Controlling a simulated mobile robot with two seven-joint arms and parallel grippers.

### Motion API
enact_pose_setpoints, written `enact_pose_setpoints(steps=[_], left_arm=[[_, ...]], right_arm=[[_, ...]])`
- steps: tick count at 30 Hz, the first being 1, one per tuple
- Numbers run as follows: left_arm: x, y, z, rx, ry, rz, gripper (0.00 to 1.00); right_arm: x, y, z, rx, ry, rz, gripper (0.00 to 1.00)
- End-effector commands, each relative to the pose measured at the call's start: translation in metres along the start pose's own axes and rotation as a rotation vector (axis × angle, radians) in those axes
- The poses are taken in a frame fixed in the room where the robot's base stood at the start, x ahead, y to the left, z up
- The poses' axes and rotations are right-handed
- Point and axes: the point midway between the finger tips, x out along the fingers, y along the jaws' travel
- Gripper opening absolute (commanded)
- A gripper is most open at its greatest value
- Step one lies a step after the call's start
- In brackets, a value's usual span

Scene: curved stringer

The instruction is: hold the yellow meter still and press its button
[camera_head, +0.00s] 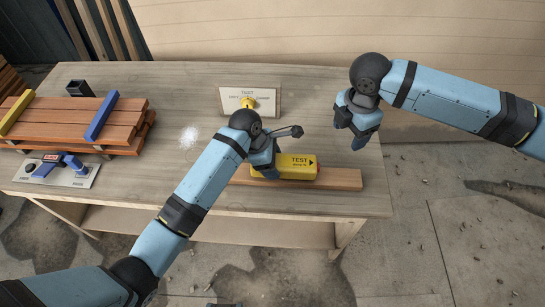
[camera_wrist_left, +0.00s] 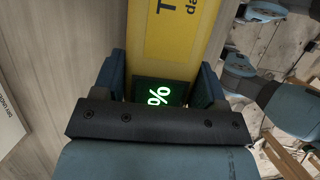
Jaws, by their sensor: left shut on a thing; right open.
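The yellow meter (camera_head: 298,168), marked TEST with a black arrow, lies on a wooden board near the front of the table. My left gripper (camera_head: 266,168) is shut on its left end. In the left wrist view, the two fingers of the left gripper (camera_wrist_left: 160,78) stand on either side of the meter (camera_wrist_left: 178,35), with a dark display (camera_wrist_left: 158,92) showing a green % sign between them. My right gripper (camera_head: 357,126) is open and empty, above and to the right of the meter, apart from it. I cannot make out the button.
The wooden board (camera_head: 340,179) runs along the table (camera_head: 205,180). Stacked planks (camera_head: 65,122) with yellow and blue bars, a plate with a blue tool (camera_head: 72,163) and a black holder (camera_head: 80,89) are on the left.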

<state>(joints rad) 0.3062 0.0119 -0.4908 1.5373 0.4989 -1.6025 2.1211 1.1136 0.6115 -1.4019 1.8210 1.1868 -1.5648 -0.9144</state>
Motion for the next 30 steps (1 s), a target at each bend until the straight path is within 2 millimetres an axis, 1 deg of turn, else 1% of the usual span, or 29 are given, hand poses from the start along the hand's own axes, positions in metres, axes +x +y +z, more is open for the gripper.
enact_pose_setpoints(steps=[6, 19, 30], left_arm=[[0.007, 0.000, -0.003, 0.000, -0.001, 0.001, 0.32], [0.008, 0.000, -0.003, 0.001, -0.001, 0.002, 0.32], [0.013, 0.000, -0.005, 0.001, -0.001, 0.001, 0.32]], right_arm=[[0.000, 0.000, 0.000, 0.000, 0.000, 0.000, 0.64], [0.000, 0.000, 0.000, 0.000, 0.000, 0.000, 0.64], [0.000, 0.000, 0.000, 0.000, 0.000, 0.000, 0.64]])
